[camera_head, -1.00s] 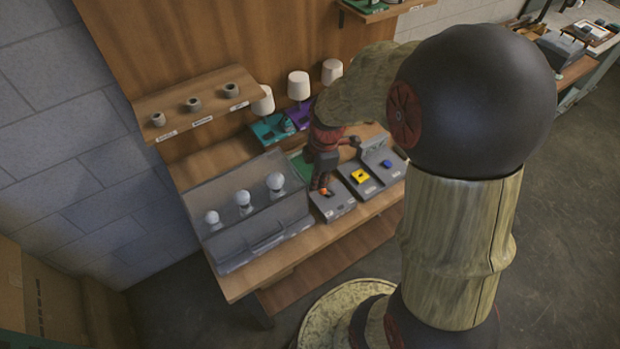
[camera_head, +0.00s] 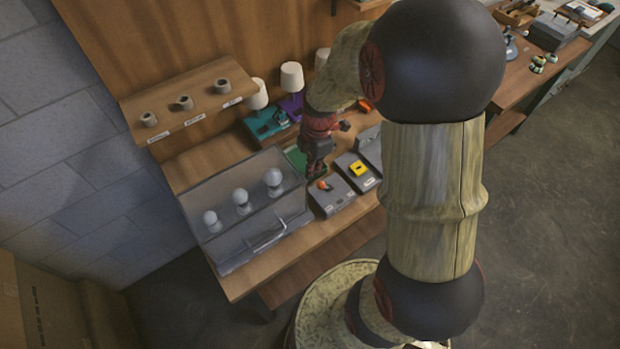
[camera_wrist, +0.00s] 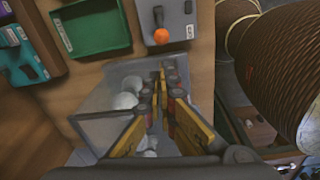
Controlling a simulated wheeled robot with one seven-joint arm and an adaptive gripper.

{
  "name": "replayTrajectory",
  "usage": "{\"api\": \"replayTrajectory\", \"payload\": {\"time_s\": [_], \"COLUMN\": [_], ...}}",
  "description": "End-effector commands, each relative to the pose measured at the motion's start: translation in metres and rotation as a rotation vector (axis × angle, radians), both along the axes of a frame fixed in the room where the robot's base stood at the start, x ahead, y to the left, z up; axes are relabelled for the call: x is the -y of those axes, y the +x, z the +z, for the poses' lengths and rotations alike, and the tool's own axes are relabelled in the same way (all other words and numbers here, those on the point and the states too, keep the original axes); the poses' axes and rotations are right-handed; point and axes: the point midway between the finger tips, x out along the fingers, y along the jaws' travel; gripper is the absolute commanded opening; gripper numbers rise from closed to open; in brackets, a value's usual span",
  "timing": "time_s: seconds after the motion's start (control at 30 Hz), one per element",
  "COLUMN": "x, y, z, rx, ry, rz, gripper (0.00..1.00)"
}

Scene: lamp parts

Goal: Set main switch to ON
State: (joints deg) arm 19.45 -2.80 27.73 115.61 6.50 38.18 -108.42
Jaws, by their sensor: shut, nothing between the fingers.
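A grey switch box (camera_head: 333,197) with an orange ball knob (camera_head: 322,185) on a dark lever stands on the bench, just right of the clear case. In the wrist view the orange knob (camera_wrist: 161,34) is at the top, with its lever on the box's sloped face (camera_wrist: 180,18). I cannot read its label, so ON or OFF is not clear. My gripper (camera_head: 316,171) is just behind and above the knob, apart from it. In the wrist view my gripper (camera_wrist: 162,82) is shut and empty, its fingertips below the box.
A clear case (camera_head: 252,240) with several bulbs stands left of the switch box. A green tray (camera_wrist: 92,27), a teal tray (camera_head: 265,122) and lamps (camera_head: 291,76) are behind. A shelf (camera_head: 190,105) overhangs the back left.

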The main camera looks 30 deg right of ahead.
Motion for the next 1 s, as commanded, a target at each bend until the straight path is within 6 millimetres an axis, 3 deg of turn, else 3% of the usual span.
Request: {"api": "replayTrajectory", "payload": {"time_s": [0.5,0.7,1.0], "x": [-0.005,-0.005,-0.005], "y": [0.003,0.004,0.004], "z": [-0.082,-0.093,-0.094], "rx": [-0.003,-0.001,-0.001], "ry": [0.0,0.0,-0.001], "rz": [-0.001,0.0,0.0], "gripper": [0.0,0.0,0.0]}}
